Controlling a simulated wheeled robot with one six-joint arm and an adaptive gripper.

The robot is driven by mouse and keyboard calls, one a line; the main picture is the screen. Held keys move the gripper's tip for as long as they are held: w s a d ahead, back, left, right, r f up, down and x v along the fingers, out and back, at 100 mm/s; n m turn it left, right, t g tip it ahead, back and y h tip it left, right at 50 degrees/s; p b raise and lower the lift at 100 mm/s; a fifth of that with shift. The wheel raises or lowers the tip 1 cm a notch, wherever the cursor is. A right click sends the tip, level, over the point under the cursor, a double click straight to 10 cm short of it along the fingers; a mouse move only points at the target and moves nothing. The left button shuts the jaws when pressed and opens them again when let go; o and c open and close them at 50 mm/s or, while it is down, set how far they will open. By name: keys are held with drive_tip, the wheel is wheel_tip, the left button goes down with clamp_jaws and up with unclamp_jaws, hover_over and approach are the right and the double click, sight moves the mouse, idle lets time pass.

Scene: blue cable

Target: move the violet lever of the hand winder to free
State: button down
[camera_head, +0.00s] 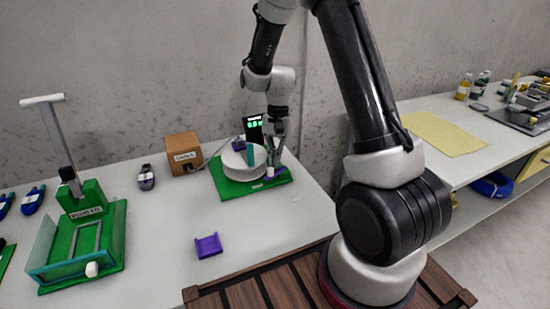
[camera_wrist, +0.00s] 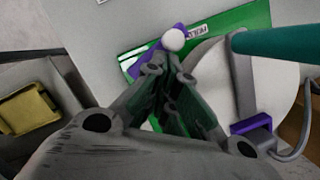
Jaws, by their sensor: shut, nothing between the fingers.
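The hand winder stands on a green base (camera_head: 228,190) at the back of the white table, with a white drum (camera_head: 232,164) and a teal part (camera_head: 250,154). A violet lever (camera_head: 276,172) lies low at its right side. In the wrist view the violet lever (camera_wrist: 146,64) shows beyond my fingertips, beside a white knob (camera_wrist: 173,39) and a partly readable label. My gripper (camera_head: 277,150) points down over the right side of the winder. In the wrist view my gripper (camera_wrist: 168,75) is shut and empty, its tips close to the lever and knob; I cannot tell whether they touch.
A small brown box (camera_head: 183,153) stands left of the winder. A violet bracket (camera_head: 208,246) lies in front on the table. A green fixture with a T-handle (camera_head: 85,235) stands at the left. A yellow mat (camera_head: 440,134) lies on the right bench.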

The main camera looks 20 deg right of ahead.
drive_tip(key=shift+s+n, duration=0.15)
drive_tip(key=shift+n, duration=0.65)
drive_tip(key=shift+s+a+n+h, duration=0.2)
drive_tip(key=shift+n+h, duration=0.3)
drive_tip(key=shift+n, duration=0.7)
drive_tip(key=n, duration=0.3)
drive_tip(key=shift+s+g+h, duration=0.3)
drive_tip(key=shift+s, duration=0.1)
drive_tip(key=n, duration=0.2)
drive_tip(key=s+n+h, duration=0.1)
drive_tip(key=n, duration=0.1)
drive_tip(key=shift+d+n, duration=0.2)
drive_tip(key=shift+n, duration=0.2)
drive_tip(key=shift+s, duration=0.1)
drive_tip(key=shift+s+d, duration=0.1)
